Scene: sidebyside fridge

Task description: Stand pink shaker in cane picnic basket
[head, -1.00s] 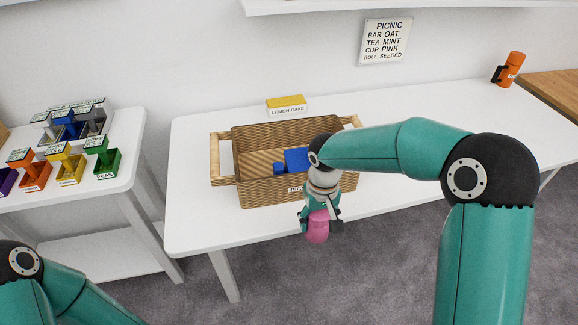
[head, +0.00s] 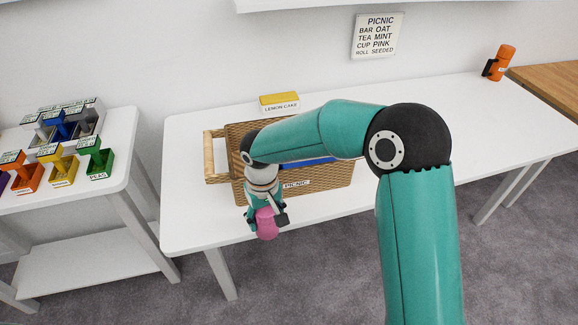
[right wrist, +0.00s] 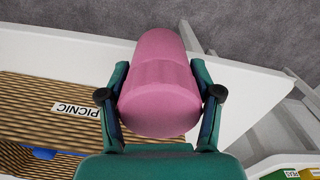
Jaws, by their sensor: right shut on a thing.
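The pink shaker (head: 266,224) is held in my right gripper (head: 264,212), in front of the basket's front wall near the table's front edge. In the right wrist view the pink shaker (right wrist: 160,85) sits between both fingers of my right gripper (right wrist: 160,100). The cane picnic basket (head: 335,182) stands on the white table, with a PICNIC label on its front. Something blue (head: 310,162) shows inside it; my right arm hides much of the inside. The basket (right wrist: 50,130) also shows at the left in the right wrist view. My left gripper is out of view.
A yellow lemon cake box (head: 279,102) stands behind the basket. An orange flask (head: 500,62) stands at the table's far right. A side table (head: 90,240) at left holds several coloured labelled holders. The white table (head: 440,125) is clear right of the basket.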

